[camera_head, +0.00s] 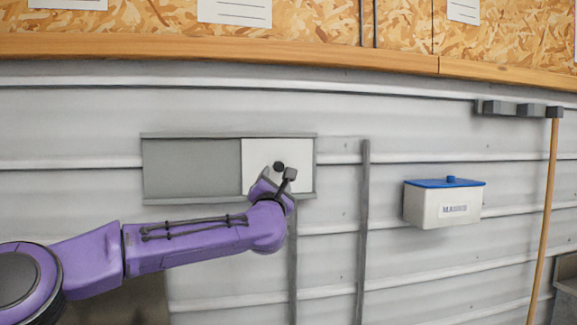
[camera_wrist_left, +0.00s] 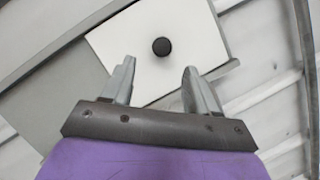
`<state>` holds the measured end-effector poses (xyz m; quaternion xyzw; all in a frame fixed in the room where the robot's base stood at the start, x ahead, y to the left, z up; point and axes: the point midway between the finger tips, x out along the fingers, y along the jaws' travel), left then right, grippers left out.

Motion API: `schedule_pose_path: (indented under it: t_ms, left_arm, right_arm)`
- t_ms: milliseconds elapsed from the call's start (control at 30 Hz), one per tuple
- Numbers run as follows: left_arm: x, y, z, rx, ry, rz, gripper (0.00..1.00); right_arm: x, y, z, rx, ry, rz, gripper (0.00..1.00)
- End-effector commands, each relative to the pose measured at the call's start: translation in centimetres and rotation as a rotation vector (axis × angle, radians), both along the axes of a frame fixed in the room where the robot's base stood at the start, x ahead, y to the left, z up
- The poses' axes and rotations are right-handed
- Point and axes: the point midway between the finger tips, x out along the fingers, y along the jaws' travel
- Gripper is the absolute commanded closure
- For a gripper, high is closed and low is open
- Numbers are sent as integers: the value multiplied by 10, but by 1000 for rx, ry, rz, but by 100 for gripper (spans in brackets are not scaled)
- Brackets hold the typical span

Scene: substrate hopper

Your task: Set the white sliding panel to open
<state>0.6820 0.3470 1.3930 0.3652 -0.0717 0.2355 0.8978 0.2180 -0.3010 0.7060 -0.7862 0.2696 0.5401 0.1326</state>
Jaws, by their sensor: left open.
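The white sliding panel (camera_head: 262,153) sits at the right end of a grey framed track (camera_head: 192,170) on the wall. A round black knob (camera_head: 278,166) is on the panel. My left gripper (camera_head: 284,174) is in front of the panel, just below the knob, and hides the panel's lower right part. In the left wrist view the white panel (camera_wrist_left: 150,40) and its black knob (camera_wrist_left: 161,46) lie beyond the open fingers of my left gripper (camera_wrist_left: 160,82). The knob is not between the fingertips, and nothing is held. My right gripper is not in view.
A white box with a blue lid (camera_head: 443,205) is on the wall to the right. A vertical grey bar (camera_head: 363,230) stands between it and the track. A wooden pole (camera_head: 543,220) hangs at the far right. A wooden ledge (camera_head: 220,47) runs above.

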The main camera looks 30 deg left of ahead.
Motion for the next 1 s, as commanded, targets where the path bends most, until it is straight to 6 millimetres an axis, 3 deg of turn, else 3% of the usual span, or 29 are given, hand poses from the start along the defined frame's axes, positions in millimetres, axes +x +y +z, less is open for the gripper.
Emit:
schedule_pose_path:
  t_ms: [33,100,300,667,700,867,1000]
  left_arm:
    - [11,4,11,2,3,1,41]
    - [26,9,16,2,3,0,41]
    - [59,21,25,2,2,-4,41]
    - [70,26,24,0,1,-5,41]
    - [70,25,24,0,1,-5,45]
    - [70,25,24,0,1,-5,97]
    - [70,25,24,0,1,-6,100]
  right_arm:
    - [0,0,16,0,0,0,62]
    - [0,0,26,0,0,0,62]
    - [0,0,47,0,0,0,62]
    - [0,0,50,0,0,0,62]
    - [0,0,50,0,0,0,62]
    - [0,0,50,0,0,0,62]
    - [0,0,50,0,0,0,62]
